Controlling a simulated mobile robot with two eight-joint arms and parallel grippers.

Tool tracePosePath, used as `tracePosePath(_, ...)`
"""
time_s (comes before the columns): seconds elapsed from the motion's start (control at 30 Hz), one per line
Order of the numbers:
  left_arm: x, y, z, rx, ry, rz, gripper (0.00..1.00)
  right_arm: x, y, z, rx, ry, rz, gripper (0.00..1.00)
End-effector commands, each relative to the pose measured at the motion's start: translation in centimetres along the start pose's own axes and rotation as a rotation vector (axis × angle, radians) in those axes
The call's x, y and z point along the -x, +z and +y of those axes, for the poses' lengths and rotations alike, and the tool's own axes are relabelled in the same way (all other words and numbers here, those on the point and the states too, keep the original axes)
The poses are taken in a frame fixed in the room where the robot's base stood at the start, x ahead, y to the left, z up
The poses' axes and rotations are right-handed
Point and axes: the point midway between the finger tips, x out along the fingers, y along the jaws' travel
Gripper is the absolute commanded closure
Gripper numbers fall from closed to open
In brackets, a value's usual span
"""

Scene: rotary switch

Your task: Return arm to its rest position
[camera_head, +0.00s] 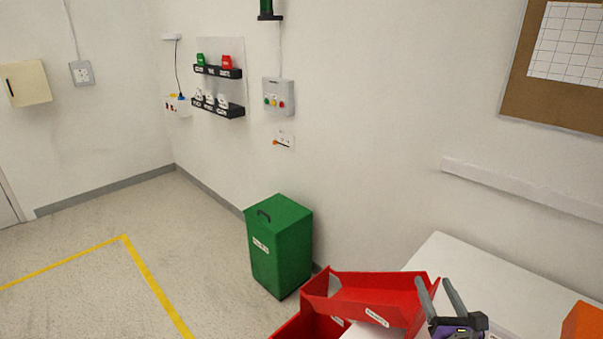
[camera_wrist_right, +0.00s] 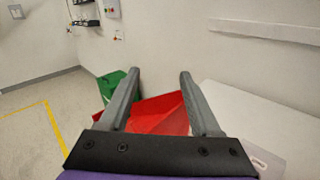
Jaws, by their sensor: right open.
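My right gripper (camera_head: 440,296) is at the lower right of the head view, in front of the white table and just right of the red bin. Its two grey fingers are apart with nothing between them. In the right wrist view the fingers (camera_wrist_right: 157,85) also stand wide apart and empty, with the red bin beyond them. The rotary switch (camera_head: 284,142), a small plate with an orange handle, is on the wall under a grey button box, well away from the gripper. The handle points left. My left gripper is not in view.
A red bin (camera_head: 375,288) sits at the white table's (camera_head: 450,258) left end, with another red bin partly below it. A green bin (camera_head: 281,250) stands on the floor by the wall. An orange object (camera_head: 583,322) is at the right edge. The left floor is clear.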

Motion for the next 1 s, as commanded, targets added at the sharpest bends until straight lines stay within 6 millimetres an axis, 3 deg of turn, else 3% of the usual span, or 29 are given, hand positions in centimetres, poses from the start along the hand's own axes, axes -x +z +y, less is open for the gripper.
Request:
tracePosePath(0.13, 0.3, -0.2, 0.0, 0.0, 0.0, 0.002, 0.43, 1.0, -0.1, -0.3, -0.445, -0.133, 0.009, 0.36)
tracePosePath(0.23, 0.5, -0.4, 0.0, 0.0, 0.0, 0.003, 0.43, 2.5, -1.6, -0.4, -0.898, -0.281, 0.025, 0.36)
tracePosePath(0.37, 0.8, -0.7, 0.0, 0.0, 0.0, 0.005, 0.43, 5.6, -5.6, 0.7, -1.488, -0.52, 0.056, 0.36)
tracePosePath(0.5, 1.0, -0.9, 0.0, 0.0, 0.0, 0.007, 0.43, 10.3, -10.7, 3.8, -2.036, -0.862, 0.087, 0.36)
tracePosePath(0.6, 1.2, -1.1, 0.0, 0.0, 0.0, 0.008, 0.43, 13.9, -13.5, 6.6, -2.303, -1.129, 0.094, 0.36)
tracePosePath(0.8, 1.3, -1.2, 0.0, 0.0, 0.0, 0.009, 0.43, 18.7, -16.1, 10.2, -2.527, -1.508, 0.071, 0.36)
tracePosePath(1.0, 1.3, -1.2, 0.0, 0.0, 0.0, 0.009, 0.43, 19.5, -16.5, 10.8, -2.554, -1.58, 0.059, 0.36)
